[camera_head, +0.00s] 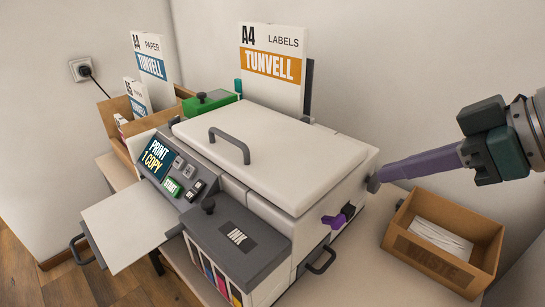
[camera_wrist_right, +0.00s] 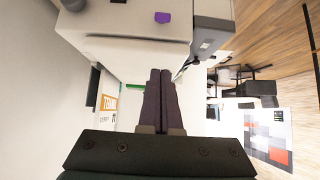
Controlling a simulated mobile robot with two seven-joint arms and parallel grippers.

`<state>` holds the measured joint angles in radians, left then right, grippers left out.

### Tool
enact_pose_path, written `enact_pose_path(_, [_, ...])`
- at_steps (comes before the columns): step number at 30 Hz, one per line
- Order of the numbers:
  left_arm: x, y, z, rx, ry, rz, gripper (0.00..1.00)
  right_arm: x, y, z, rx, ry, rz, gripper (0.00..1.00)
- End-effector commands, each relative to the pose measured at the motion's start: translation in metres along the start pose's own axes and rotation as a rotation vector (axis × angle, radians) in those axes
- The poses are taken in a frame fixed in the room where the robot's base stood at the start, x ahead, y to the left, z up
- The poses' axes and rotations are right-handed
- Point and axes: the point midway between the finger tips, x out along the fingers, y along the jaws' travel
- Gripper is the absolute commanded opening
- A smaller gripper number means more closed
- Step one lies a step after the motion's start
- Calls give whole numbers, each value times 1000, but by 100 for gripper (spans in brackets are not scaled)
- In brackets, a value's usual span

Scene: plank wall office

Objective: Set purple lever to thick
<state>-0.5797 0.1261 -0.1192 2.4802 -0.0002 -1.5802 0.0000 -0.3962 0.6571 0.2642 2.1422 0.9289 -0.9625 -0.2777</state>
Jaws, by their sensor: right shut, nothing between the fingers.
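A purple piece, probably the same lever, shows at the top of the right wrist view (camera_wrist_right: 162,17). My right gripper (camera_head: 381,175) comes in from the right, its long fingers together and empty. Its tips are beside the printer's side, to the right of and higher than the lever in the picture; the right wrist view shows them closed (camera_wrist_right: 160,72). My left gripper is not in view.
A cardboard waste box (camera_head: 396,232) with paper stands right of the printer. A dark handle (camera_head: 321,262) juts out below the lever. A label pack (camera_head: 273,55) stands behind. Bare table lies between printer and box.

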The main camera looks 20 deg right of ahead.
Motion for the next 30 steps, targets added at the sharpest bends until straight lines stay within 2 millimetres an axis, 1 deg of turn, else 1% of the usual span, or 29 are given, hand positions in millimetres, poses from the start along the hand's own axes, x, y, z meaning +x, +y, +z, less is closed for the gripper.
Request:
enact_pose_path(4, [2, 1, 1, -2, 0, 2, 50, 9, 0, 0, 3, 2, 1, 0])
enact_pose_path(7, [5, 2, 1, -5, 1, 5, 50, 25, 0, 0, 2, 2, -1, 0])
enact_pose_path(18, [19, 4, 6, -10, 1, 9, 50, 103, -1, 1, 3, 1, -2, 0])
enact_pose_path(21, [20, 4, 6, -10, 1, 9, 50, 106, -1, 20, 3, -6, -1, 0])
enact_pose_path(24, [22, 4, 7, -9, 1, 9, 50, 108, -1, 31, 2, -5, -1, 0])
enact_pose_path(30, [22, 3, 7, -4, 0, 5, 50, 110, 0, 40, 1, -3, 1, 0])
